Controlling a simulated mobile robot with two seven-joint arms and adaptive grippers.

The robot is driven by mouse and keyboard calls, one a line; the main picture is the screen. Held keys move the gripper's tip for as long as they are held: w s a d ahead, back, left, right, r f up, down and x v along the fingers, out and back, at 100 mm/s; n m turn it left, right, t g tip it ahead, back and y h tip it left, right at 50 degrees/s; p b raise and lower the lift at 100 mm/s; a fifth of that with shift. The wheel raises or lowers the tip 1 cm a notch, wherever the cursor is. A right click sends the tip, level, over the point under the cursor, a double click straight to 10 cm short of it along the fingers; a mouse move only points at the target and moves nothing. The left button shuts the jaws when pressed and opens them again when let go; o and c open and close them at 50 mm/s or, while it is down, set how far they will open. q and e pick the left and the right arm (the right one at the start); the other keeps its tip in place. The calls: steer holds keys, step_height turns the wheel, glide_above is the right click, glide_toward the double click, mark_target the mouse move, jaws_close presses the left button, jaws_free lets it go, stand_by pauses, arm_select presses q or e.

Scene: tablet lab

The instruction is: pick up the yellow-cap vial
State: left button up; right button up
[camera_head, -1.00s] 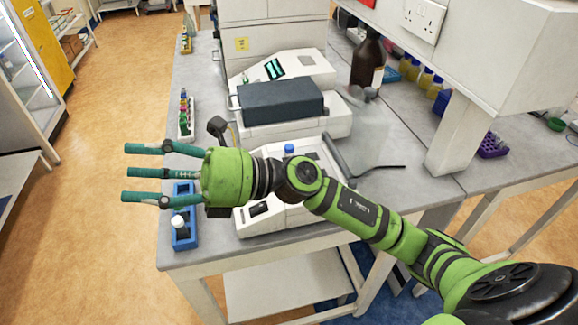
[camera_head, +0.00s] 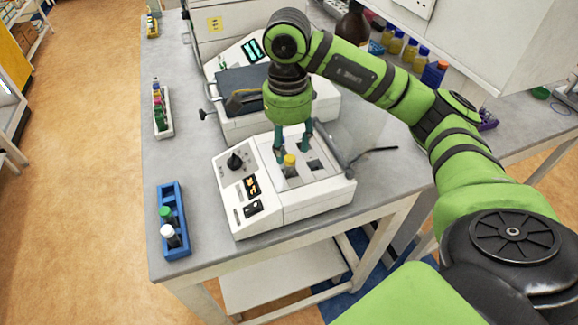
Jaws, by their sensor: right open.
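The yellow-cap vial (camera_head: 290,161) stands upright in the top of a white bench instrument (camera_head: 320,199); only its cap and upper part show. My right gripper (camera_head: 292,152) points down over the instrument from above. Its fingers are open, with the tips close to the yellow cap, one on the left and one on the right behind it. I cannot tell whether they touch it. My left gripper is not in view.
A blue rack (camera_head: 181,238) with green- and white-capped vials stands at the bench's front left. A white rack (camera_head: 158,123) of small vials is farther back. A larger instrument (camera_head: 245,118) stands behind. A clear panel (camera_head: 350,130) is on the right.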

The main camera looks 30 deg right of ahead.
mark_target(290, 158)
steer(key=shift+s+f+p, duration=0.1)
steer(key=shift+f+p, duration=0.2)
steer(key=shift+f, duration=0.1)
steer(key=f+p, duration=0.1)
steer(key=f, duration=0.2)
steer(key=shift+s+d+f+p, duration=0.15)
steer(key=shift+s+f+p, duration=0.05)
steer(key=shift+p, duration=0.15)
steer(key=shift+f, duration=0.5)
jaws_close()
